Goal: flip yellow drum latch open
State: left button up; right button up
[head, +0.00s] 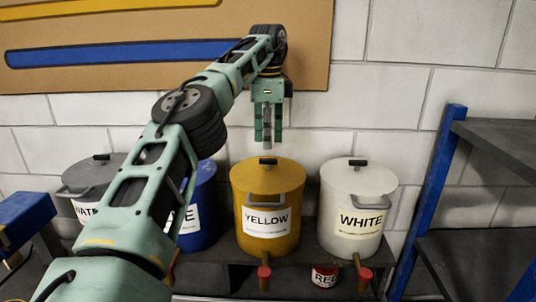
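The yellow drum (247,222) stands upright in the middle of the row, with a "YELLOW" label on its front. A grey bracket-like piece (265,201) sits on its upper front, just above the label; I cannot tell for sure that it is the latch. A black knob (268,161) is on top of the lid, which looks closed. My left gripper (267,147) points down above the back of the lid, apart from the grey bracket. Its finger spacing is unclear from this angle. My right gripper is out of view.
A white drum (335,205) stands to the right. A blue drum (206,205) and a grey drum (85,178), partly hidden by my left arm, stand to the left. Red-tipped taps (264,272) stick out below. A blue-posted shelf (428,200) bounds the right side.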

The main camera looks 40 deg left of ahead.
aim_at(268, 163)
pick_arm(q)
notch_tip(268, 163, down, 4)
jog(key=shift+w+a+r, duration=0.15)
jog(key=shift+f, duration=0.9)
jog(key=shift+c, duration=0.6)
grip_shut()
